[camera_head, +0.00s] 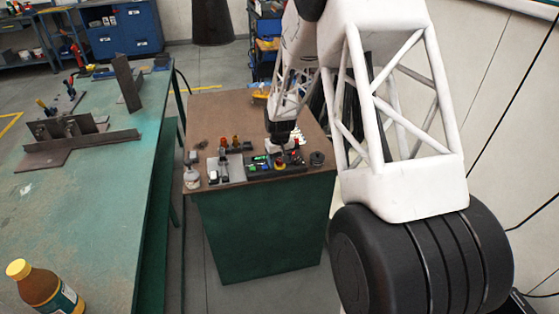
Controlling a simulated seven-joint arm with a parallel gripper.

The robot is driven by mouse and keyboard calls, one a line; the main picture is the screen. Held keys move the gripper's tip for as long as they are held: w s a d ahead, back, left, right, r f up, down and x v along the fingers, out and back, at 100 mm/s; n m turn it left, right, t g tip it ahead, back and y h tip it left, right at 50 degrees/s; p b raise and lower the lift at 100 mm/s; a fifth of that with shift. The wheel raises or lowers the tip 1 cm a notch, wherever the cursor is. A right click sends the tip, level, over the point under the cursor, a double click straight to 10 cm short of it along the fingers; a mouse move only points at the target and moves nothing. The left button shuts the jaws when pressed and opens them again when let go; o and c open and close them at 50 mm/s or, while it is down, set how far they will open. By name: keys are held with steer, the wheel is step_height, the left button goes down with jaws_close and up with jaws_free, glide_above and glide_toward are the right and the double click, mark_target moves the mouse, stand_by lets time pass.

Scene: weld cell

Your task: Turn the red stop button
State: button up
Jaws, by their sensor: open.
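A dark control panel (262,170) lies on top of the green cabinet, near its front edge, with small green buttons on its left part. A small red and yellow spot (280,163), which looks like the stop button, is on its right part. My gripper (282,148) comes down from the white arm just above and behind the panel. The jaws are open, but the fingertips are small and hard to make out. I cannot tell whether they touch the button.
The green cabinet (265,230) has a brown top with bottles and small parts left of the panel and a black round item (317,158) to the right. A green workbench (90,215) stands at left with metal plates and a brown bottle (45,288).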

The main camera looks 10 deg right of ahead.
steer(key=shift+r, duration=0.15)
step_height(320, 180, up, 7)
steer(key=shift+r, duration=0.25)
stand_by(0.4)
steer(key=shift+r, duration=0.1)
